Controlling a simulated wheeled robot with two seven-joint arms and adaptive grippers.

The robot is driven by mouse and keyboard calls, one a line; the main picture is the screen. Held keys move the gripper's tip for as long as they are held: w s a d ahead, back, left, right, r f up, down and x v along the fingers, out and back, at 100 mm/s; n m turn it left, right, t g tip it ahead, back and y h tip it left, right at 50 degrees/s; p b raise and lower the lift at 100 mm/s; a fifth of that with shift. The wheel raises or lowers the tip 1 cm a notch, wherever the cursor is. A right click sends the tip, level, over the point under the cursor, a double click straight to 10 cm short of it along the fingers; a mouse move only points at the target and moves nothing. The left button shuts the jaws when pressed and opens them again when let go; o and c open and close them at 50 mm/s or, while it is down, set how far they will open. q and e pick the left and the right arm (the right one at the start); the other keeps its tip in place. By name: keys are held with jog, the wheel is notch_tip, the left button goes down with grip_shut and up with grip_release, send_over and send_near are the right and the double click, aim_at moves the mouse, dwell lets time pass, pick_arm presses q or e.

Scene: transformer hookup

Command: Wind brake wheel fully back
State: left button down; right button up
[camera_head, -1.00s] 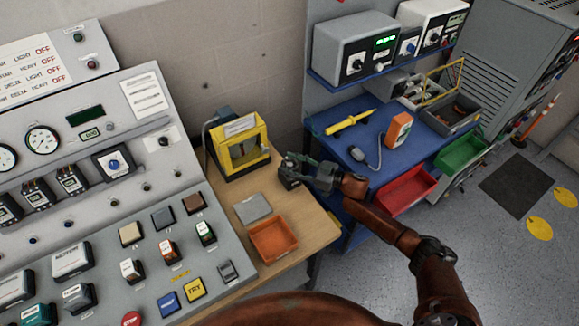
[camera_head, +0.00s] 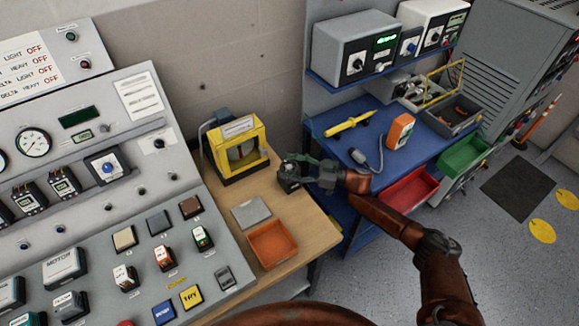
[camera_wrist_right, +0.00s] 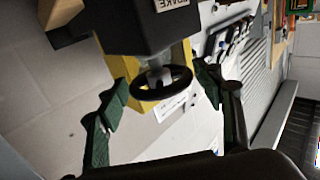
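The brake wheel (camera_wrist_right: 162,82) is a small black handwheel on a short shaft under a dark box (camera_wrist_right: 145,25) whose label reads BRAKE in the right wrist view. In the head view a small dark block (camera_head: 289,178) stands at my right gripper on the wooden bench; the wheel itself cannot be made out there. My right gripper (camera_wrist_right: 162,105) is open, with one green finger on each side of the wheel and visible gaps to its rim. It also shows in the head view (camera_head: 305,172), coming from the right. My left gripper is out of view.
A yellow-framed machine (camera_head: 238,148) stands behind the gripper on the bench (camera_head: 312,222). A grey plate (camera_head: 250,212) and an orange tray (camera_head: 272,243) lie in front. The control panel (camera_head: 120,210) is at left; a blue shelf (camera_head: 345,215) with tools is at right.

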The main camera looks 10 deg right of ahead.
aim_at(290, 166)
jog(key=shift+o, duration=0.8)
notch_tip(290, 166, up, 10)
dwell(0.3)
